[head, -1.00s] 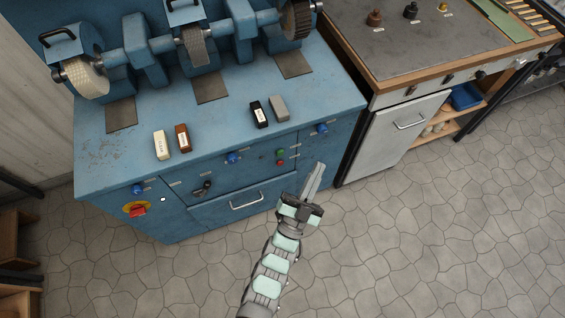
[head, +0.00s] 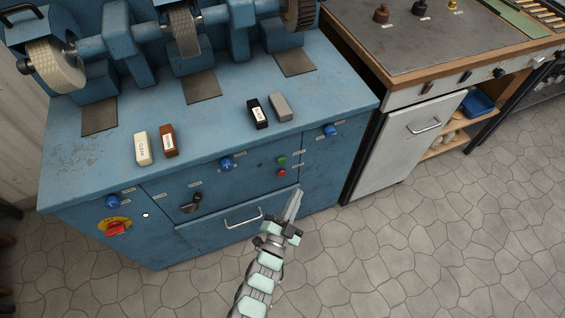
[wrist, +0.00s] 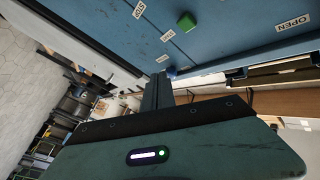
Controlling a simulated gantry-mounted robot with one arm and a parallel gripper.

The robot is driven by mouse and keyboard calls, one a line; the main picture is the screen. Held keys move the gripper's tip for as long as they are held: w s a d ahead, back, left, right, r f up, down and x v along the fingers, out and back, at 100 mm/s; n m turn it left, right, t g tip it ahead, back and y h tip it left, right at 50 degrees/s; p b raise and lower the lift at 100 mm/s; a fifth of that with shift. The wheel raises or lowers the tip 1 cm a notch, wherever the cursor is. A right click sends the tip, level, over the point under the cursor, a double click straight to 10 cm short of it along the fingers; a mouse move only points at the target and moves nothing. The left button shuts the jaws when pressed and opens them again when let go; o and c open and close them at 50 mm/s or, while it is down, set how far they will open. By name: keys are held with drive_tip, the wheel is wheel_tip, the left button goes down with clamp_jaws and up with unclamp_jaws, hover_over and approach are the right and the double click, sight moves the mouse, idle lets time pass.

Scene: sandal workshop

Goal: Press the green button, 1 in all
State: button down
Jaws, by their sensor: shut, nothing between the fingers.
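The green button (head: 281,160) is on the front panel of the blue grinding machine (head: 215,190), right above a red button (head: 281,173). My gripper (head: 295,199) is shut and empty, its fingers pointing up toward the panel, just below and slightly right of the buttons in the head view. It looks apart from the green button. In the wrist view the green button (wrist: 186,22) stands out from the blue panel, above and right of my shut fingers (wrist: 157,88). The red button is not clearly seen there.
Blue knobs (head: 226,164) and a dark key-like handle (head: 191,203) sit on the same panel. Labelled blocks (head: 142,148) lie on top. The tiled floor (head: 400,255) at right is clear.

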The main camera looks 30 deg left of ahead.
sight(281, 160)
drive_tip(key=shift+a, duration=0.1)
drive_tip(key=w+a+b, duration=0.2)
drive_tip(key=w+a, duration=0.4)
drive_tip(key=shift+a, duration=0.2)
idle(2.2)
drive_tip(key=shift+w+a, duration=0.2)
drive_tip(key=shift+a, duration=0.1)
drive_tip(key=shift+w+a, duration=0.3)
drive_tip(key=shift+a, duration=0.05)
idle(0.7)
drive_tip(key=shift+s+d, duration=0.55)
drive_tip(key=shift+d, duration=0.15)
drive_tip(key=shift+r+p, duration=0.1)
drive_tip(key=shift+p, duration=0.2)
